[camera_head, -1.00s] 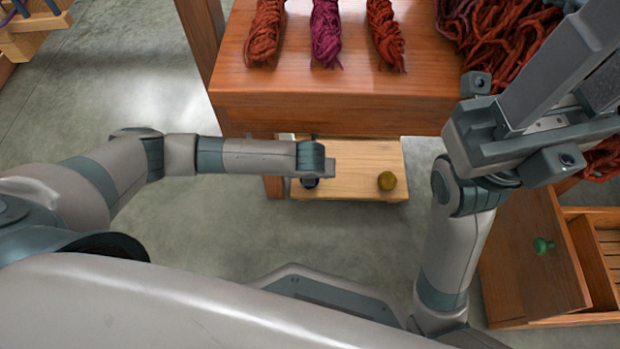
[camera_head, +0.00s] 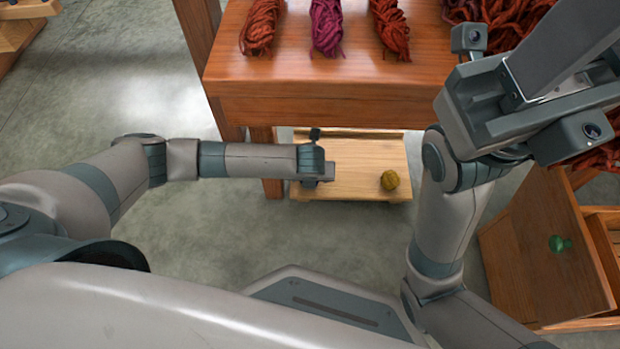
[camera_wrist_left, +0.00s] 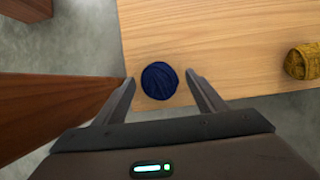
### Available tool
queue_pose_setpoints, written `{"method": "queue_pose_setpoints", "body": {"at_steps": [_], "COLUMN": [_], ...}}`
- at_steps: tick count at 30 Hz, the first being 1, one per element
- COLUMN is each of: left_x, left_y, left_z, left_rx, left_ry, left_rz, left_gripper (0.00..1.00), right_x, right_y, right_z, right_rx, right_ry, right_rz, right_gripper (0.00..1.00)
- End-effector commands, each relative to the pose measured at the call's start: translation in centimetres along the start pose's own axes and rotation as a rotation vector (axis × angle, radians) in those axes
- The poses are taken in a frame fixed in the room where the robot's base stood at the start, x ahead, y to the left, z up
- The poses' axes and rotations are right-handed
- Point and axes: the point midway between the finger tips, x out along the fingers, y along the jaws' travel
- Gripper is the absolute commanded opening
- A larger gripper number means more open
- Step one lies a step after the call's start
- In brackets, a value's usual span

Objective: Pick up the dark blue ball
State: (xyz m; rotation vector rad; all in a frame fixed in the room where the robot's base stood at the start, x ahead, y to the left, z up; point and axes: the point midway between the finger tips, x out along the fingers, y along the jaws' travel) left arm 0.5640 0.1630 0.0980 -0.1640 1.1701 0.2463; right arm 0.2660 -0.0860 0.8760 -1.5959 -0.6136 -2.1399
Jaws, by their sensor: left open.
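The dark blue ball (camera_wrist_left: 160,80) rests on the light wooden board, near its edge, in the left wrist view. My left gripper (camera_wrist_left: 160,84) is open, with one finger on either side of the ball and visible gaps between. In the head view my left gripper (camera_head: 318,180) is over the left part of the board and hides the ball. My right gripper is raised at the right of the head view; its fingertips are not clearly visible.
A mustard ball (camera_head: 389,180) lies right of my left gripper on the wooden board (camera_head: 360,160). A table (camera_head: 320,105) with red and purple skeins stands above and behind. A table leg stands left of the board.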

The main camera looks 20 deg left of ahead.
Motion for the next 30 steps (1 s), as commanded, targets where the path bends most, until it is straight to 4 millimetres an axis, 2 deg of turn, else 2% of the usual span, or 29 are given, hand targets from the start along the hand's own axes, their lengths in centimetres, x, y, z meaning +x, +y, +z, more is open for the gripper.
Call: {"method": "queue_pose_setpoints", "body": {"at_steps": [8,9,14,15,30], "left_x": [-0.03,-0.03,-0.02,-0.02,-0.50], "left_y": [0.00,0.00,0.01,0.01,0.16], "left_z": [0.01,0.01,0.01,0.01,0.23], "left_rx": [0.000,0.000,0.000,0.000,-0.002], "left_ry": [0.000,0.000,0.000,0.000,0.000], "left_rz": [0.000,0.000,0.000,0.000,0.001], "left_gripper": [0.65,0.62,0.24,0.21,0.21], "right_x": [0.01,0.01,0.01,0.00,0.49], "right_y": [0.01,0.01,0.01,0.01,0.25], "right_z": [0.00,0.00,-0.01,-0.01,0.22], "right_rx": [0.000,0.000,-0.001,-0.001,-0.009], "right_ry": [0.000,0.000,0.000,0.000,-0.006], "right_rz": [0.000,0.000,0.000,0.000,0.001], "right_gripper": [0.43,0.43,0.43,0.43,0.43]}}
